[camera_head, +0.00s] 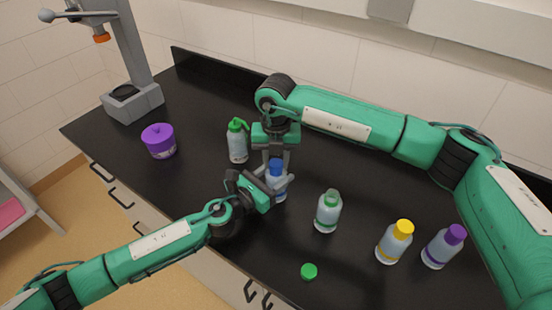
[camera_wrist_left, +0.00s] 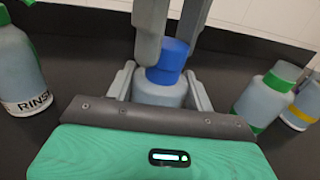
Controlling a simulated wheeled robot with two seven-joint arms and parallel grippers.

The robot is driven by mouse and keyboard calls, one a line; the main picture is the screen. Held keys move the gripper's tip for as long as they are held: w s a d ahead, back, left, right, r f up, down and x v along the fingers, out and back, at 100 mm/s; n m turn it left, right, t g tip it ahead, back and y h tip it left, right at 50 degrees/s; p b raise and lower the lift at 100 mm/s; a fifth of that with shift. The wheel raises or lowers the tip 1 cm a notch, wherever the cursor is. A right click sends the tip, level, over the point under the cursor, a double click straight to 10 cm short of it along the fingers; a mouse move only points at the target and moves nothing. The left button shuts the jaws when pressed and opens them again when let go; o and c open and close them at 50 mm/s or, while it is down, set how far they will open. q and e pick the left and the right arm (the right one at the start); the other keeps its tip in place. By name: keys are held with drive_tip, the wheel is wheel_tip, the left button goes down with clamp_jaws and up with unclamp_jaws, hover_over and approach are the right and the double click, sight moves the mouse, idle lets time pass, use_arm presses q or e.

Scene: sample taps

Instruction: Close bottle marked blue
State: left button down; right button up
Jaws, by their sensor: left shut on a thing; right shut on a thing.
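The blue-marked bottle (camera_head: 279,193) stands upright on the black counter; its pale body also shows in the left wrist view (camera_wrist_left: 160,95). My left gripper (camera_head: 277,184) is shut around the body from the front. The blue cap (camera_head: 276,165) sits at the top of the bottle, and in the left wrist view (camera_wrist_left: 168,60) it looks seated on the neck. How tightly it sits cannot be told. My right gripper (camera_head: 276,158) points down from above and is shut on the cap. Its fingers (camera_wrist_left: 172,35) hide part of the cap in the left wrist view.
A green-nozzled rinse bottle (camera_head: 238,146) stands behind left. A green-banded bottle (camera_head: 327,214), a yellow-capped bottle (camera_head: 394,243) and a purple-capped bottle (camera_head: 443,248) stand right. A loose green cap (camera_head: 309,271) lies in front. A purple pot (camera_head: 160,142) and grey tap stand (camera_head: 132,104) are left.

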drive_tip(key=m, duration=0.5)
drive_tip(key=shift+m, duration=0.3)
drive_tip(key=o, duration=1.1)
drive_tip(key=shift+r, duration=0.15)
drive_tip(key=shift+r, duration=2.15)
drive_tip(key=shift+c, duration=0.4)
